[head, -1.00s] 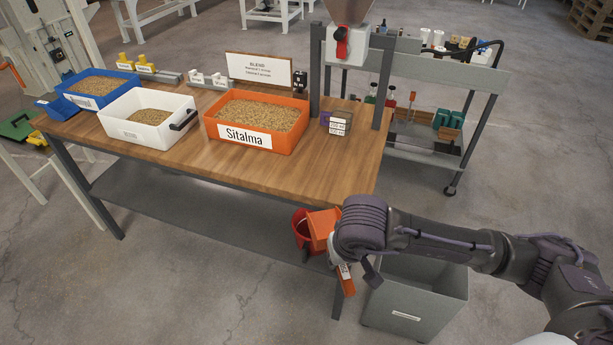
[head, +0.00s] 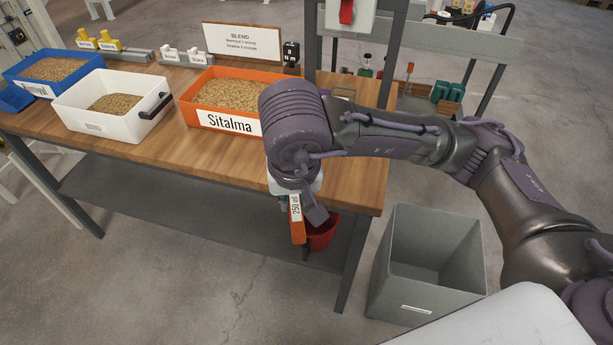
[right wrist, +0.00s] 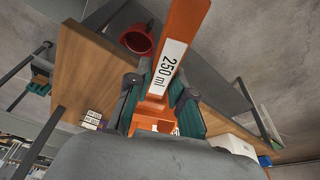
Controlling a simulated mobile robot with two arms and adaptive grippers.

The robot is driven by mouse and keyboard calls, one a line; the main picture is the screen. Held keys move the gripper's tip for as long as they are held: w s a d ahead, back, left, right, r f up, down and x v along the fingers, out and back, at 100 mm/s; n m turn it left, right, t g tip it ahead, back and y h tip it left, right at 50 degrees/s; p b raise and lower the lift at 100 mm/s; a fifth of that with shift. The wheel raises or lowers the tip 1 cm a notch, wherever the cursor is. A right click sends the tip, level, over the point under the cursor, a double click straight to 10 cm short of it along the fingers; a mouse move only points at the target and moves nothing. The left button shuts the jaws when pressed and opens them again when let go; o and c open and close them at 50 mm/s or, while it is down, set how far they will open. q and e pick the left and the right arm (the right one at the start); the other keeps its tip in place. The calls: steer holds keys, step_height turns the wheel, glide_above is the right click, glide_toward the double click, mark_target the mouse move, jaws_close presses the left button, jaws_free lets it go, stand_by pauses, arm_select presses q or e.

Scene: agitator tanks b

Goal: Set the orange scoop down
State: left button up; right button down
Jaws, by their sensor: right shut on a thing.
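The orange scoop (head: 297,232) hangs below my right wrist in the head view, at the table's front edge; my wrist hides most of it. In the right wrist view, its orange handle (right wrist: 187,22) carries a "250 ml" label, and its bowl shows only in part. My right gripper (right wrist: 163,98) is shut on the scoop, with teal-padded fingers on either side of it. In the head view the fingers are mostly hidden by the arm. The wooden table (head: 205,152) lies beside the scoop. My left gripper is in neither view.
An orange "Sitalma" tray (head: 226,122), white tray (head: 122,122) and blue tray (head: 40,87) of grain stand on the table. A red bucket (head: 323,235) is below the front edge. An open grey bin (head: 420,285) stands right of the table. Bare tabletop lies before the trays.

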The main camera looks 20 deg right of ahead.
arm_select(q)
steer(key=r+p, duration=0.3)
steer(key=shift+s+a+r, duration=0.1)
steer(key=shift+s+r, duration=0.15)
arm_select(e)
steer(key=w+d+f, duration=0.6)
steer(key=w+f, duration=0.2)
steer(key=f, duration=0.2)
steer(key=shift+w, duration=0.3)
steer(key=shift+f, duration=0.15)
steer(key=shift+f, duration=0.1)
steer(key=c, duration=1)
jaws_free()
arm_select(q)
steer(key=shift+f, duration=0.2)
